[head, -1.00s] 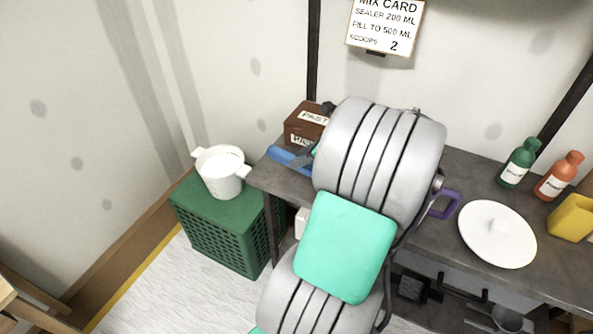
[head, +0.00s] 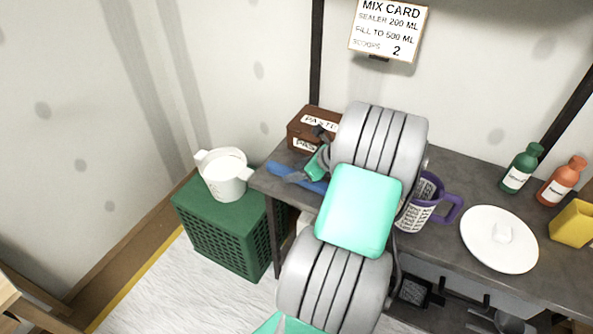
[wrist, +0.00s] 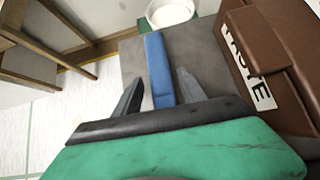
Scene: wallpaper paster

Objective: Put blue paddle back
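The blue paddle (head: 279,170) lies on the grey table near its left end, in front of the brown paste box. In the wrist view the blue paddle (wrist: 157,62) runs lengthwise between my fingers, with gaps on both sides. My gripper (wrist: 157,88) is open. In the head view my gripper (head: 301,178) is at the paddle, and part of the paddle is hidden behind it. I cannot tell how high the fingers are above the table.
The brown paste box (head: 309,124) stands close behind my gripper. A white bucket (head: 223,176) sits on a green crate (head: 217,228) to the left. A purple-handled jug (head: 420,207), a white lid (head: 490,249) and bottles stand to the right.

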